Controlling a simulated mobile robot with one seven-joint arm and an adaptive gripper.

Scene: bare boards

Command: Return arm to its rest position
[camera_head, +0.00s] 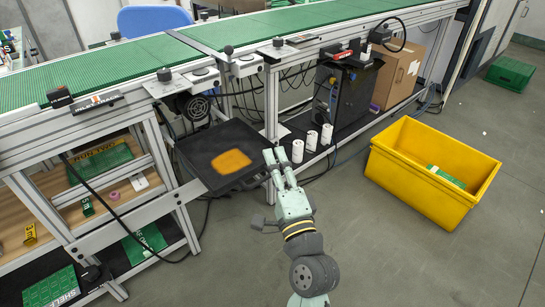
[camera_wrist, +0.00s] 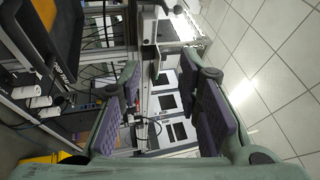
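My arm reaches up from the bottom middle of the head view, its pale green gripper (camera_head: 275,160) pointing away toward the conveyor frame. The gripper appears just right of the black tray with an orange patch (camera_head: 231,161); I cannot tell how far apart they are. In the wrist view the two fingers with purple pads stand apart on either side of my gripper (camera_wrist: 168,108). It is open, and nothing is held between the pads.
A green-topped conveyor (camera_head: 140,58) runs across the back. A yellow bin (camera_head: 425,178) holding a green board (camera_head: 445,177) stands on the floor at right. Several white cylinders (camera_head: 297,151) stand near the gripper. Shelves (camera_head: 100,165) are at left. Grey floor at lower right is clear.

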